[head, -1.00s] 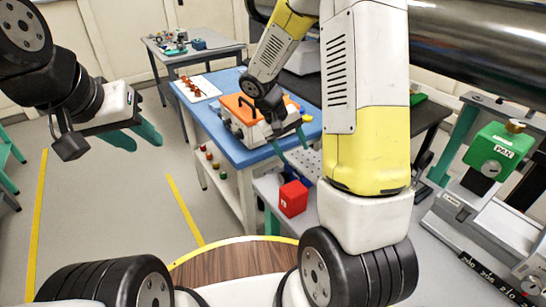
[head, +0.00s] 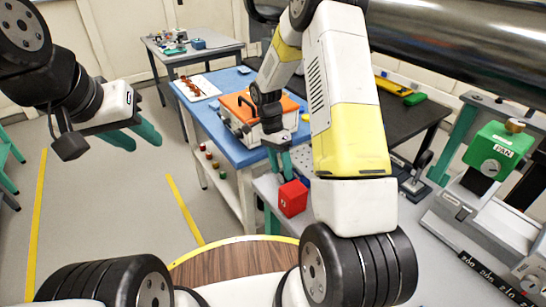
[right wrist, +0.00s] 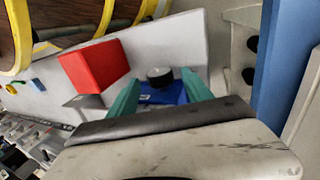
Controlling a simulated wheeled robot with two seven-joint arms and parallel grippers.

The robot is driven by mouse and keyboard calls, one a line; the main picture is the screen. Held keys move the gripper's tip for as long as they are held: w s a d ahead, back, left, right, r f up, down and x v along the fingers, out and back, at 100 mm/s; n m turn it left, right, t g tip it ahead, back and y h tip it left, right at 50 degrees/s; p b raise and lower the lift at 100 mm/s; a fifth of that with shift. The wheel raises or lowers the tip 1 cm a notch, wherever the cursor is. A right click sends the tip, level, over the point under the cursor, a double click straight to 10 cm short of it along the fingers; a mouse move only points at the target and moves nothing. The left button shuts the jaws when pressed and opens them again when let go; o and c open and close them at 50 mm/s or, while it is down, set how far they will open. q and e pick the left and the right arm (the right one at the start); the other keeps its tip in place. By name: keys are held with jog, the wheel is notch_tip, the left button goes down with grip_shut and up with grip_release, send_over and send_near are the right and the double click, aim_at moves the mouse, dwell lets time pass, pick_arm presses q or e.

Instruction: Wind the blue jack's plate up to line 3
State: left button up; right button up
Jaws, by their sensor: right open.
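The blue jack (right wrist: 170,95) shows in the right wrist view as a small blue body with a round black knob (right wrist: 160,76) on it. My right gripper (right wrist: 160,88) is open, with its teal fingers on either side of the knob; I cannot tell whether they touch it. In the head view my right gripper (head: 279,165) points down just behind the red block (head: 293,198), and the jack is mostly hidden there. The jack's plate height and its lines cannot be read. My left gripper (head: 138,136) is open and empty over the floor at left.
The red block also shows beside the jack in the right wrist view (right wrist: 93,66). The blue-topped table (head: 215,105) holds an orange-lidded case (head: 250,112). A green device marked PAN (head: 490,152) stands at right. A large metal pipe (head: 470,45) crosses the upper right.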

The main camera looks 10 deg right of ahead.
jog(key=shift+x, duration=0.8)
grip_shut()
jog(key=shift+s+t, duration=0.1)
jog(key=shift+t, duration=0.2)
jog(key=shift+s+d+r+t+y, duration=0.1)
jog(key=shift+t+y, duration=0.2)
jog(key=shift+t, duration=0.3)
jog(key=shift+s+t+y, duration=0.1)
jog(key=shift+t+y, duration=0.2)
jog(key=shift+t, duration=0.3)
jog(key=shift+s+d+t+y, duration=0.1)
jog(key=shift+t+y, duration=0.2)
jog(key=shift+t, duration=0.55)
jog(key=shift+s+d+t+y, duration=0.1)
jog(key=shift+t+y, duration=0.2)
jog(key=shift+t, duration=0.55)
jog(key=shift+a, duration=0.1)
grip_release()
